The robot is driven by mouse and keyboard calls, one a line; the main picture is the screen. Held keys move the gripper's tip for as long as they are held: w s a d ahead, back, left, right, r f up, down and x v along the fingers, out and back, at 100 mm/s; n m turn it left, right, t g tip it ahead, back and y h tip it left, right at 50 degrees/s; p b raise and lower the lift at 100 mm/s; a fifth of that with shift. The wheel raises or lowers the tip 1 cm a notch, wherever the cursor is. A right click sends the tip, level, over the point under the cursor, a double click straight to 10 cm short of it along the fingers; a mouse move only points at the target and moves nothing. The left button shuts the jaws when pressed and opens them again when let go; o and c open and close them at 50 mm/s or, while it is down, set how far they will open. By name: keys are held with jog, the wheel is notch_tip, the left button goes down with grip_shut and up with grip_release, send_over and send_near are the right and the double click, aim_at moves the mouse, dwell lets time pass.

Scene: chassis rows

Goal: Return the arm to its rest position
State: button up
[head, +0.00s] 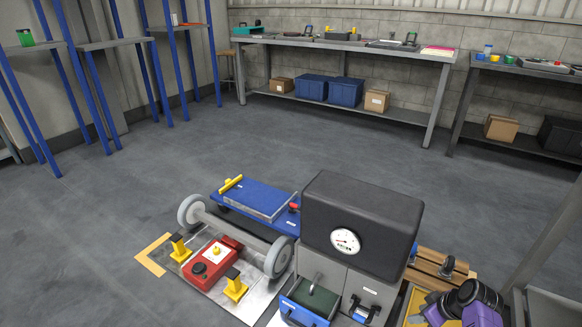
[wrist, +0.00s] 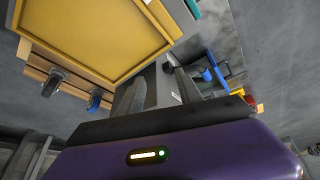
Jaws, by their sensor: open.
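My gripper (wrist: 158,86) shows in the wrist view above its purple housing, with two dark fingers standing apart. It is open and I see nothing between the fingers. Purple and dark links of my arm (head: 468,304) show at the lower right of the head view, folded close beside the cabinet.
A grey cabinet with a black gauge box (head: 362,222) stands right beside my arm. A blue wheeled chassis (head: 262,203) and a red box (head: 211,262) lie left of it. A yellow tray (wrist: 100,38) fills the wrist view's upper left. Open floor (head: 200,140) lies beyond.

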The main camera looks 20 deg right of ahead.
jog(key=s+a+r+m+t+h, duration=0.3)
jog(key=s+a+r+t, duration=0.3)
jog(key=a+r, duration=0.4)
jog(key=s+a+r+m+t+h, duration=0.2)
jog(key=s+a+r+t+h, duration=0.15)
jog(key=s+a+r, duration=0.55)
jog(key=s+a+r+n+y, duration=0.2)
jog(key=s+a+r+y, duration=0.4)
jog(key=s+a+r, duration=0.7)
notch_tip(320, 180, up, 25)
jog(key=s+a+p, duration=0.1)
jog(key=a+p, duration=0.1)
jog(key=p, duration=2.5)
jog(key=shift+n, duration=0.3)
jog(key=shift+s, duration=0.1)
jog(key=shift+c, duration=0.2)
